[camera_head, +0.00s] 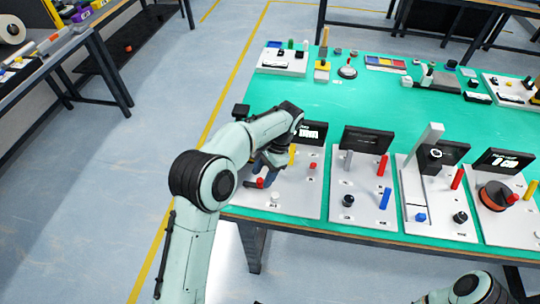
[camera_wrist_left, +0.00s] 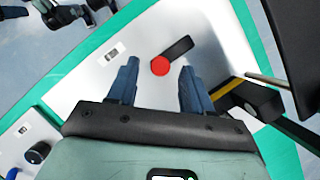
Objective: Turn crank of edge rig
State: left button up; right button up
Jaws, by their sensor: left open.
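The rig at the table's left end is a white board (camera_head: 290,203) with a dark screen (camera_head: 311,131) at its back. In the left wrist view, a crank with a round red knob (camera_wrist_left: 160,66) and a short black arm (camera_wrist_left: 179,48) lies on the white board (camera_wrist_left: 100,75). My left gripper (camera_wrist_left: 158,76) is open, with its blue fingers on either side of the red knob in that view; contact cannot be told. In the head view my left gripper (camera_head: 268,176) is low over the board's left part and partly hides the crank. My right gripper is out of view.
More white rigs with dark screens, such as one with blue and red posts (camera_head: 362,205), stand to the right along the near edge. A yellow-and-black part (camera_wrist_left: 250,97) is close to the right finger.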

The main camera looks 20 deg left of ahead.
pick_arm(q)
jog(key=p+v, duration=0.3)
jog(key=v, duration=0.8)
jog(key=shift+r, duration=0.2)
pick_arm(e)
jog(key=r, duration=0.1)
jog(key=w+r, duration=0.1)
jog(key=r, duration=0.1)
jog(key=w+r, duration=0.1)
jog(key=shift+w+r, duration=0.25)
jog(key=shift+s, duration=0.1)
